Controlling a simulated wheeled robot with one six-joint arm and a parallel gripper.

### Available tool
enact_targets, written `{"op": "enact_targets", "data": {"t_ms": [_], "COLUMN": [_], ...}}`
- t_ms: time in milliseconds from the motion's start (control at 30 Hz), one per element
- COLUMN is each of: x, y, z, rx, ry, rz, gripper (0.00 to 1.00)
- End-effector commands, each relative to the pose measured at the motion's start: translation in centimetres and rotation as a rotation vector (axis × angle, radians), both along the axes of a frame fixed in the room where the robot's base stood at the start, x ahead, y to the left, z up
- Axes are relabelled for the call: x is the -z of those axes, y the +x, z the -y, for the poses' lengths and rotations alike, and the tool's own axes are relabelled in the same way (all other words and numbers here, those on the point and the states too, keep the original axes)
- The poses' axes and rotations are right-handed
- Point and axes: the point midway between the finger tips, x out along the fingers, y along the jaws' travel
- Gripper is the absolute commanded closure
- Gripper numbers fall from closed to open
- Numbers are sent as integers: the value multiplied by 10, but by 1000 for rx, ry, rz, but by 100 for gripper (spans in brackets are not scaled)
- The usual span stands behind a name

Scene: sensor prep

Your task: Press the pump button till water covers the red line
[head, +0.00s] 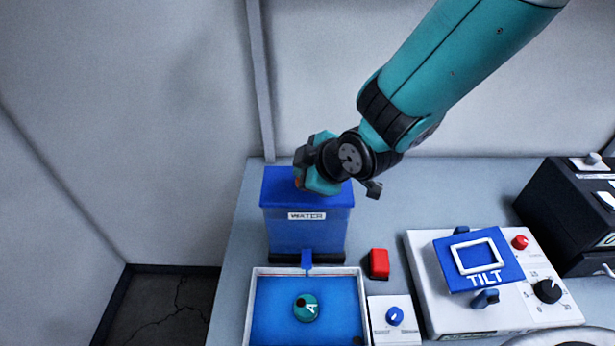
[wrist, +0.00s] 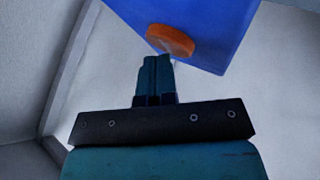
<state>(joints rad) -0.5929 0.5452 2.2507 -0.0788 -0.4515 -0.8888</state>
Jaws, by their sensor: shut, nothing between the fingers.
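The blue tank (head: 308,225) labelled WATER stands at the back left of the bench. An orange round button (wrist: 170,40) sits on the tank's top; in the head view my gripper mostly covers it. My gripper (wrist: 158,62) is shut and empty, its fingertips at the button's near edge. I cannot tell whether they touch it. In the head view my gripper (head: 303,180) is over the tank top. Below the tank's spout (head: 306,260) lies a white-rimmed tray (head: 248,312) with a blue inside. A faint reddish line seems to run along its inner back wall; the water level is unclear.
A teal round piece (head: 306,308) marked A sits in the tray. Right of it are a red block (head: 379,264) and a white box with a blue knob (head: 394,316). The TILT device (head: 480,262) and a black instrument (head: 570,215) stand further right.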

Motion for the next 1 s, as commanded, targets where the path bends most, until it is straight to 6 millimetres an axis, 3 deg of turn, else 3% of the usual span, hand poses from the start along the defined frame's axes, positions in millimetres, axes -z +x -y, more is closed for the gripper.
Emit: {"op": "enact_targets", "data": {"t_ms": [500,1000], "x": [2,-20], "y": [0,0], "z": [0,0], "rx": [0,1], "ry": [-2,-2], "rz": [-2,-1], "gripper": [100,100]}}
